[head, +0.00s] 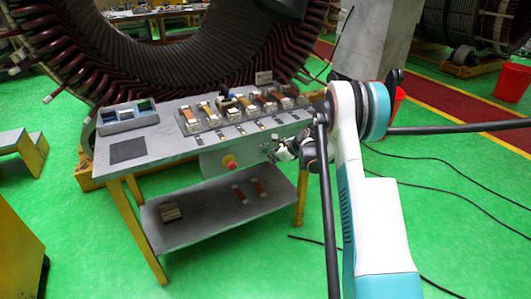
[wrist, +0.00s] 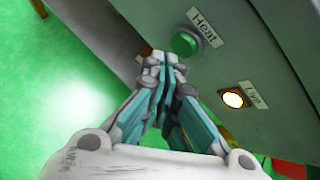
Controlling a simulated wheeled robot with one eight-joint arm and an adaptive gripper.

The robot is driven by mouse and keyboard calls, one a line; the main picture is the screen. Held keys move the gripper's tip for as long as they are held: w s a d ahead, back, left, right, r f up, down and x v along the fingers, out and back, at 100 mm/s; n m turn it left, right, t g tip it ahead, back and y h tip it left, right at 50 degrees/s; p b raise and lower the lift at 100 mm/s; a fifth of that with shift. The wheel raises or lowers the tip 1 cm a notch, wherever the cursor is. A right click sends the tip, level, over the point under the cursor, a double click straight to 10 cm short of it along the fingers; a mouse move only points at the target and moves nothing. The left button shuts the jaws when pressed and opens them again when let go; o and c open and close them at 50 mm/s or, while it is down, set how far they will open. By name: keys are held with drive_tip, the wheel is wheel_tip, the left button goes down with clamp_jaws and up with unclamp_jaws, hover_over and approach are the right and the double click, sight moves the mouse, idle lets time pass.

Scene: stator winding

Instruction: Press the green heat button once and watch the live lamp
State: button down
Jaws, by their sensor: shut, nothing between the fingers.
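The green heat button (wrist: 184,43) is on a grey panel in the wrist view, beside a "Heat" label (wrist: 203,26). The live lamp (wrist: 233,99) is lower right on the same panel, by a "Live" label (wrist: 256,94), and glows pale yellow-white. My gripper (wrist: 164,62) is shut and empty. Its tips appear just below and left of the button in the picture; I cannot tell whether they touch it. In the head view my gripper (head: 284,150) is at the front right of the bench, small and partly hidden by my arm.
The bench (head: 165,150) carries a row of copper-coloured parts on a rack and a grey tray (head: 128,117). A red knob on yellow (head: 230,162) sits on the front panel. A lower shelf (head: 215,215) holds a few parts. The large stator (head: 170,55) stands behind.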

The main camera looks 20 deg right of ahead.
drive_tip(key=shift+s, duration=0.15)
drive_tip(key=s, duration=0.4)
drive_tip(key=shift+s+d+b, duration=0.1)
drive_tip(key=shift+s+b, duration=0.25)
drive_tip(key=shift+b, duration=0.05)
idle(0.6)
